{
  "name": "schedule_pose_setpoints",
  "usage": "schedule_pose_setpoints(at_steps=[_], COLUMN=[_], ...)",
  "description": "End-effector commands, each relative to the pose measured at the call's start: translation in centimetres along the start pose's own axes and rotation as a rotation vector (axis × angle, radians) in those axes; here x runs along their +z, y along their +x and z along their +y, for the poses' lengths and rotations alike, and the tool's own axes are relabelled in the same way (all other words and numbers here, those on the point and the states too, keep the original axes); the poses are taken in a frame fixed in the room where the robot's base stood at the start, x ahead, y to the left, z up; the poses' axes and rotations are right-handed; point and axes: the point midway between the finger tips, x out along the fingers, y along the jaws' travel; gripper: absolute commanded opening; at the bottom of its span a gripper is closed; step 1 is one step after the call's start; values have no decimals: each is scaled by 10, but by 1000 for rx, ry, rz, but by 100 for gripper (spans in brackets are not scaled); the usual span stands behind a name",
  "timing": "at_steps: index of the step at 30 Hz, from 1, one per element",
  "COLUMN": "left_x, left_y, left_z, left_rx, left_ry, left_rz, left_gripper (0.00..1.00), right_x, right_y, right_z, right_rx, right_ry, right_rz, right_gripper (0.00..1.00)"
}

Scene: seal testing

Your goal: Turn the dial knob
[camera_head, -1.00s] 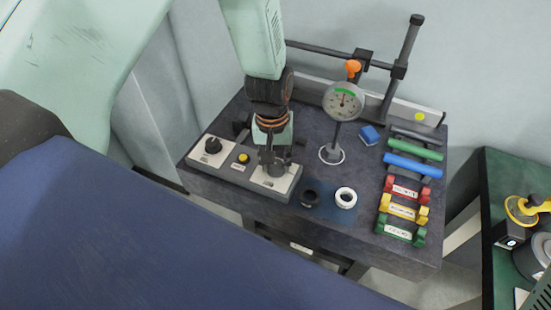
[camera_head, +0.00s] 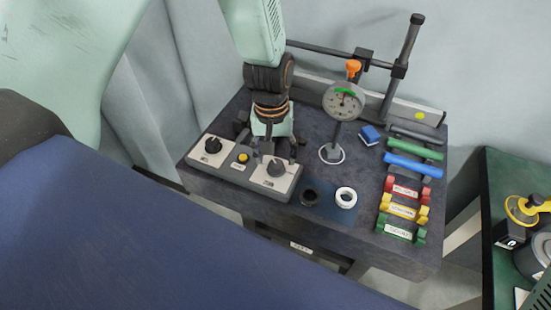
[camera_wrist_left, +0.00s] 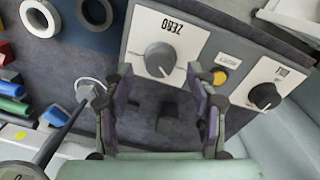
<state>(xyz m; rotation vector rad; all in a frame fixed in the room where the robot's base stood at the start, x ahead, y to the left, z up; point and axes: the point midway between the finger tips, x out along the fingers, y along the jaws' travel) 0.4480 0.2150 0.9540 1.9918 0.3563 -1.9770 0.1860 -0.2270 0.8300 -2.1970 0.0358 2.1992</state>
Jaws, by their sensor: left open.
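The control box (camera_head: 225,173) stands at the table's front left. Its right panel carries a grey dial knob (camera_head: 277,167); in the left wrist view this knob (camera_wrist_left: 160,59) sits beside the label "ZERO". A second, black knob (camera_head: 212,145) is on the left panel; it also shows in the left wrist view (camera_wrist_left: 265,95). My left gripper (camera_head: 274,150) is open and empty, just behind the grey knob and apart from it. In the left wrist view my left gripper's fingers (camera_wrist_left: 163,80) are spread, with the grey knob beyond their tips. My right gripper is not in view.
A yellow button (camera_head: 243,157) sits between the knobs. A dial gauge (camera_head: 343,101) on a stand is to the right. A black ring (camera_head: 310,196) and a white ring (camera_head: 346,198) lie on a blue mat. Coloured handles (camera_head: 413,160) line the table's right side.

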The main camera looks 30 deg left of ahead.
Motion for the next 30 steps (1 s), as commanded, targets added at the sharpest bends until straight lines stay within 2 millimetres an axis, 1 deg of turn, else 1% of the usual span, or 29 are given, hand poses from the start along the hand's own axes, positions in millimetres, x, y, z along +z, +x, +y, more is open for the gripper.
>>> schedule_pose_setpoints(at_steps=[1, 6, 9, 13, 18, 30], left_x=[-1, -1, -1, 0, 0, 0], left_y=[-12, -47, -65, -83, -94, -96], left_z=[0, 0, 0, 0, 0, 0], left_rx=[2, 3, 2, 1, -1, -1], left_ry=[1, 1, 1, 1, 2, 1], left_rz=[6, 6, 4, 2, 0, 0], left_gripper=[57, 57, 57, 57, 57, 57], right_x=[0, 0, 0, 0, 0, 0], right_y=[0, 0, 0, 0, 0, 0], right_z=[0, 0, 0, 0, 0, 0], right_rx=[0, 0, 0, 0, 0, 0], right_ry=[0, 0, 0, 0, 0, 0], right_rz=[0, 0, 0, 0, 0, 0], right_gripper=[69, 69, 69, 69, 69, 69])
